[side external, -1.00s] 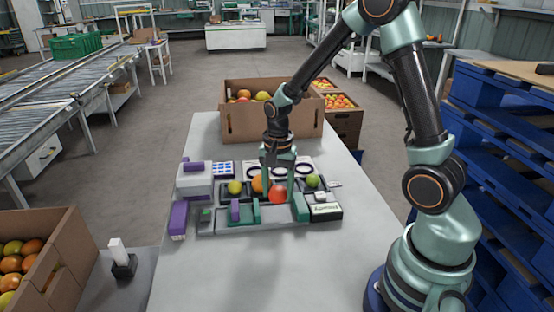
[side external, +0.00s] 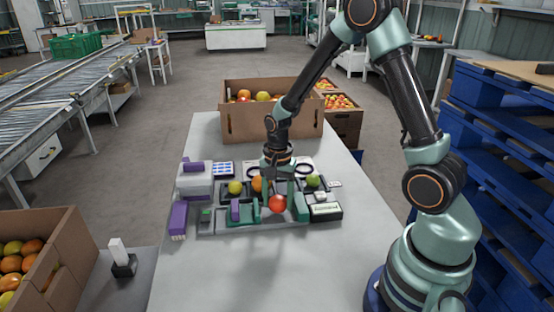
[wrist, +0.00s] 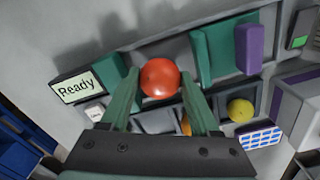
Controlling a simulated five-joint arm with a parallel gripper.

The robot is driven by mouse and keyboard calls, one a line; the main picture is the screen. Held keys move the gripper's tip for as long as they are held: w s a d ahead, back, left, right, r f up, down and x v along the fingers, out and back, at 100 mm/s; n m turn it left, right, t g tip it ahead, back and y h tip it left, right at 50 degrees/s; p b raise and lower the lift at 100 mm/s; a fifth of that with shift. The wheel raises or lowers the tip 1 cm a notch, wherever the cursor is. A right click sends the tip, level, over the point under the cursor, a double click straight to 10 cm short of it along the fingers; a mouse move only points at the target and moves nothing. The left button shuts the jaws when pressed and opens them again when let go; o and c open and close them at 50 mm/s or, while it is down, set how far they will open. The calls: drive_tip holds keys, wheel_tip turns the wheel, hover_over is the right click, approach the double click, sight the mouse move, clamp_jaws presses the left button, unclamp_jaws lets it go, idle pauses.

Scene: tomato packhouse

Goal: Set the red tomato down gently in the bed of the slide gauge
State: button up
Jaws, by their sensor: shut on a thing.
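The red tomato (side external: 277,204) is held between the fingertips of my gripper (side external: 278,196), which is shut on it. In the wrist view the tomato (wrist: 160,77) sits at the ends of the two green fingers (wrist: 161,88). The slide gauge's grey bed (side external: 240,226) runs under and to the left of the tomato. A green gauge jaw (side external: 256,211) stands just left of the tomato; in the wrist view it (wrist: 201,56) is to the right, clear of the fruit. I cannot tell whether the tomato touches the bed.
Behind the gauge, a tray holds a yellow-green tomato (side external: 235,187), an orange tomato (side external: 257,184) and a green tomato (side external: 313,181). A display reading "Ready" (wrist: 78,87) stands beside the gauge. A cardboard box (side external: 250,124) is at the back. The table's front is clear.

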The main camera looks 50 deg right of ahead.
drive_tip(key=shift+f, duration=0.6)
idle(0.4)
drive_tip(key=o, duration=1)
drive_tip(key=c, duration=0.3)
drive_tip(key=shift+c, duration=0.2)
drive_tip(key=shift+r, duration=3.5)
